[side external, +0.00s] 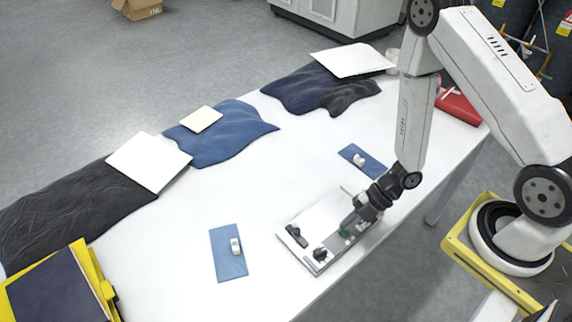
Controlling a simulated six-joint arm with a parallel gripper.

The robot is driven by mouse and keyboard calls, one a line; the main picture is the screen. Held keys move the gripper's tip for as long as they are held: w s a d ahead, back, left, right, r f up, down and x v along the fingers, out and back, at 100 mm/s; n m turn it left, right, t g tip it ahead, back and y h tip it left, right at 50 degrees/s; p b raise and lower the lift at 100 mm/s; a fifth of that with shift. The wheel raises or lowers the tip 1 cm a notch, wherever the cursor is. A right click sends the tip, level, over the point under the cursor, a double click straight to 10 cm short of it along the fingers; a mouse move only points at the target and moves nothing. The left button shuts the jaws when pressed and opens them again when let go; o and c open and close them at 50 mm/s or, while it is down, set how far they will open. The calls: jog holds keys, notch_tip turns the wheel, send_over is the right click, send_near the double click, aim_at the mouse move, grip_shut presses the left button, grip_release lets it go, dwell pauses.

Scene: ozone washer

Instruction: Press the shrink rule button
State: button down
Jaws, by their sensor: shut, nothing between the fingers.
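A flat light-grey panel (318,216) lies on the white table near its front edge, in the middle right of the side external view. It carries two black knob-like parts (296,236) on its left and front side. My gripper (348,229) is shut and empty, pointing down over the panel's right part. Its fingertips are close to a small green spot (344,234); I cannot tell whether they touch the panel. No label on the panel is readable, so I cannot tell which part is the shrink rule button; my gripper may hide it.
Blue plates with small white parts lie left of the panel (222,262) and behind it (350,152). Dark and blue cloths (225,135) with white sheets line the far edge. A red item (458,104) lies far right. The table's middle is clear.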

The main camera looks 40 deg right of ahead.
jog(key=shift+r, duration=0.1)
dwell(0.3)
jog(key=shift+r, duration=2.45)
jog(key=w+d+r+m+t+h, duration=0.2)
jog(key=w+d+r+m+h, duration=0.5)
jog(key=m, duration=0.4)
jog(key=s+r+m+g+h, duration=0.1)
jog(key=s+r+m+g, duration=0.1)
jog(key=s+r+m, duration=0.3)
notch_tip(320, 180, up, 4)
jog(key=a+m, duration=0.1)
jog(key=m, duration=0.6)
jog(key=shift+s+h, duration=0.25)
jog(key=shift+h, duration=0.15)
